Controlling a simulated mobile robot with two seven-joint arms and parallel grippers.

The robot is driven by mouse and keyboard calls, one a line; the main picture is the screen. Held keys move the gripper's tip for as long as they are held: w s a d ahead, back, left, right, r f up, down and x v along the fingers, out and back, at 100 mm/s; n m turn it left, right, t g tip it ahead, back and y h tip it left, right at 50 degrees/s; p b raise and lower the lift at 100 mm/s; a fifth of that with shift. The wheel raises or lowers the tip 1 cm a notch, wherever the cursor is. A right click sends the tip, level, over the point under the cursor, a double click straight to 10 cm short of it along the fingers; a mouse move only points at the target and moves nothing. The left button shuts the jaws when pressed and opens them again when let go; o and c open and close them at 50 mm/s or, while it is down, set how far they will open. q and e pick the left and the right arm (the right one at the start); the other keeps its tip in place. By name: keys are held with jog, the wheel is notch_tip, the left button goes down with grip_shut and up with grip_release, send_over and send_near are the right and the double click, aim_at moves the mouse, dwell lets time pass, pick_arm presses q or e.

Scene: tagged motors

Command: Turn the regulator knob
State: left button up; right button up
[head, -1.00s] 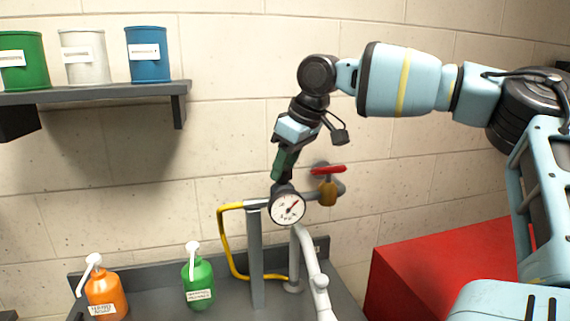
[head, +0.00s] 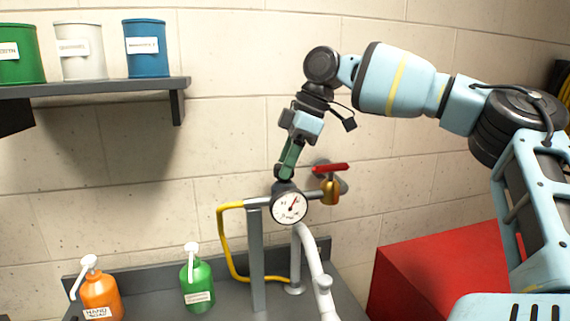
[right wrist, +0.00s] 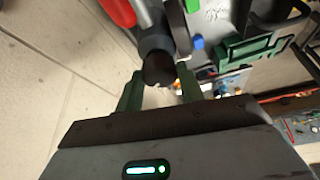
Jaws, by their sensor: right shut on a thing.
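The regulator has a round white gauge (head: 290,207) with a red needle, mounted on a pipe above the counter. Its dark knob (head: 283,188) sits on top of the gauge body. My right gripper (head: 285,172) comes down from above and is shut on the knob. In the right wrist view the dark knob (right wrist: 158,68) sits between the two green fingers of my right gripper (right wrist: 158,88). The fingers cover part of the knob. My left gripper is not in view.
A red-handled valve (head: 330,168) with a brass body is just right of the gauge. A yellow hose (head: 225,240) hangs at the left. Green (head: 198,285) and orange (head: 101,295) pump bottles stand on the counter (head: 150,290). A red box (head: 425,265) is at the right.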

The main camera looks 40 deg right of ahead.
jog(key=n+g, duration=0.1)
jog(key=n, duration=0.1)
jog(key=n+g+y, duration=0.1)
jog(key=n, duration=0.2)
jog(key=shift+w+n+b, duration=0.2)
jog(key=shift+n+b, duration=0.1)
jog(key=shift+b, duration=0.1)
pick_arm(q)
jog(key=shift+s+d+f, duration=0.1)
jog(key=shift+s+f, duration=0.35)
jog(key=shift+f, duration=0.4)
pick_arm(e)
jog(key=n+g, duration=0.2)
jog(key=n, duration=0.3)
jog(key=shift+w+n, duration=0.1)
jog(key=shift+n, duration=0.3)
jog(key=o, duration=1)
